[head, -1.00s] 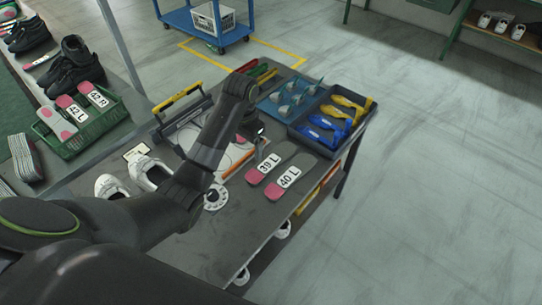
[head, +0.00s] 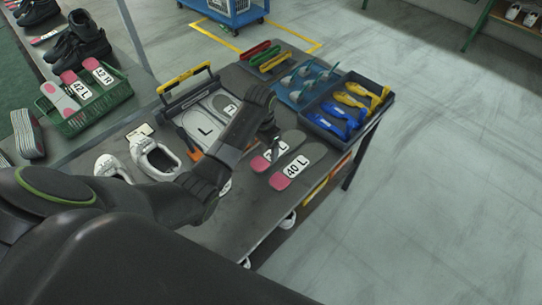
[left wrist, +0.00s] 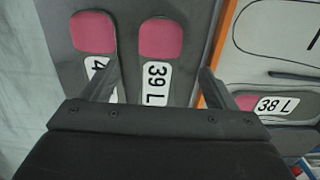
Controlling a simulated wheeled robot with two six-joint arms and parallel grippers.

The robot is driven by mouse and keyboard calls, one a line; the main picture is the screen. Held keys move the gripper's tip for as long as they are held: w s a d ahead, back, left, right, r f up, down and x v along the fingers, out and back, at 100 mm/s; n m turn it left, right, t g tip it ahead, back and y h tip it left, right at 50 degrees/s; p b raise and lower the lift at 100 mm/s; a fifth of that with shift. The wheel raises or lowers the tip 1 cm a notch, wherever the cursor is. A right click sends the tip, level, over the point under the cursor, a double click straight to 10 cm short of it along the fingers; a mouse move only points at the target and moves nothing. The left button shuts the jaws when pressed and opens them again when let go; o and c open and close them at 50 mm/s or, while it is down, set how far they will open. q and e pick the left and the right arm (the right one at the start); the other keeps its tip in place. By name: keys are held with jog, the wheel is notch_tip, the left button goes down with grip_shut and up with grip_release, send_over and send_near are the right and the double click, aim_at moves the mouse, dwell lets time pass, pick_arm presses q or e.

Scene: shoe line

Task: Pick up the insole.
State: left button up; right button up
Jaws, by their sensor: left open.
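The 39 L insole (head: 291,139), grey with a pink heel and white label, lies on the dark table beside the 40 L insole (head: 312,155). In the head view my left gripper (head: 271,143) is low over the 39 L insole and hides part of it. In the left wrist view my left gripper (left wrist: 158,74) is open, its fingers on either side of the 39 L insole (left wrist: 160,40). The left finger overlaps the 40 L insole (left wrist: 93,32) in the picture. A 38 L insole (left wrist: 246,103) lies right of the right finger. My right gripper is not in view.
A tray (head: 312,122) of blue and yellow pieces stands at the table's right edge. A green basket (head: 127,91) holds 42 L and 42 R insoles.

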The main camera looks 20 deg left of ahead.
aim_at(263, 160)
pick_arm(q)
jog(key=shift+f, duration=3)
jog(key=c, duration=1.1)
jog(key=shift+r, duration=0.15)
jog(key=shift+s+r, duration=0.1)
jog(key=shift+r, duration=4.75)
